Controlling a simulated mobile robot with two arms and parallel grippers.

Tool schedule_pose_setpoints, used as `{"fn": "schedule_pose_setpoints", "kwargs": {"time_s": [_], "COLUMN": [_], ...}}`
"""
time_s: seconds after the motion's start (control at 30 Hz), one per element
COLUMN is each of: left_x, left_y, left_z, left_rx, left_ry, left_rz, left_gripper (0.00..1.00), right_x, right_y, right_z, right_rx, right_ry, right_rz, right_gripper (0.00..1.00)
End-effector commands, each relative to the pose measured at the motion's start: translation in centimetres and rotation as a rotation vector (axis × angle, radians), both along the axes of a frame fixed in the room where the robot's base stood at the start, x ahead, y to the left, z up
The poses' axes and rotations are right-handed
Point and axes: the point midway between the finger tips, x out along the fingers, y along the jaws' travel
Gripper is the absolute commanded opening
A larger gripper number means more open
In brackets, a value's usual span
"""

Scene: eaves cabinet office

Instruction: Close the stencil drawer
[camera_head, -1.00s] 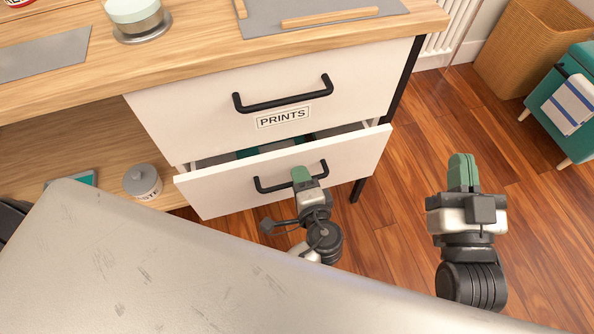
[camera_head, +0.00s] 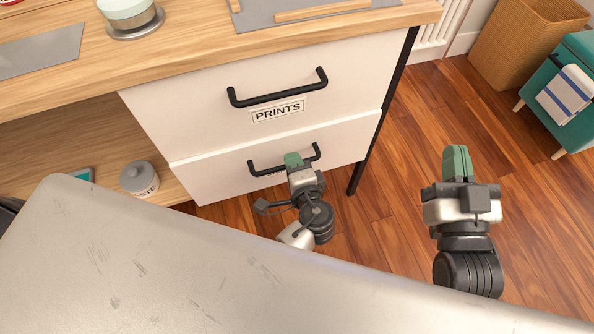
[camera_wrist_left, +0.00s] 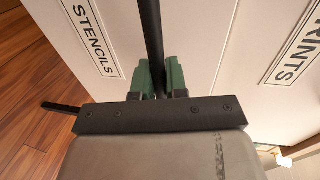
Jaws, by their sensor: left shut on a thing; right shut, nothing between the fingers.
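My left gripper (camera_head: 293,160) is shut on the black bar handle (camera_head: 268,166) of this drawer. The handle also shows between the green fingers in the left wrist view (camera_wrist_left: 152,40). My right gripper (camera_head: 457,162) is shut and empty over the floor to the right.
The upper drawer labelled PRINTS (camera_head: 350,75) is shut. A wooden desktop (camera_head: 200,45) lies above. A wicker basket (camera_head: 525,45) and a teal stool (camera_head: 575,90) stand at right. Floor between is clear.

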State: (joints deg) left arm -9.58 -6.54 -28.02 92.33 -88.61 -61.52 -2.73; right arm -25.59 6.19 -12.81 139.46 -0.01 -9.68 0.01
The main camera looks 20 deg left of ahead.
Motion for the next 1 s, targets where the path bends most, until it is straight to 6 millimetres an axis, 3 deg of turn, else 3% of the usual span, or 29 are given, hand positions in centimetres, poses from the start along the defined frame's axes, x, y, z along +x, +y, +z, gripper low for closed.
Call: {"fn": "schedule_pose_setpoints", "kwargs": {"time_s": [0.1, 0.33, 0.37, 0.5, 0.83, 1.0], "left_x": [1.2, 1.3, 1.3, 1.2, 0.9, -1.0], "left_y": [0.8, 0.9, 0.9, 0.9, 0.6, -0.7], "left_z": [0.0, 0.1, 0.1, 0.1, 0.1, 0.6], "left_rx": [-0.001, 0.000, 0.000, 0.000, 0.000, -0.001], "left_ry": [0.000, -0.002, -0.002, -0.002, 0.000, 0.003], "left_rz": [0.001, 0.001, 0.001, 0.001, 0.001, -0.001], "left_gripper": [0.00, 0.00, 0.15, 0.36, 0.37, 0.37], "right_x": [0.1, 0.0, 0.0, 0.0, 0.0, 0.2], "right_y": [-0.1, -0.1, -0.1, -0.1, -0.1, -0.3], "right_z": [-0.5, -0.6, -0.6, -0.6, -0.5, -1.7], "right_rx": [-0.009, -0.009, -0.009, -0.009, -0.009, -0.040], "right_ry": [0.034, 0.040, 0.039, 0.038, 0.039, 0.141], "right_rz": [-0.002, -0.003, -0.003, -0.004, -0.004, -0.008], "right_gripper": [0.00, 0.00, 0.00, 0.00, 0.00, 0.00]}}
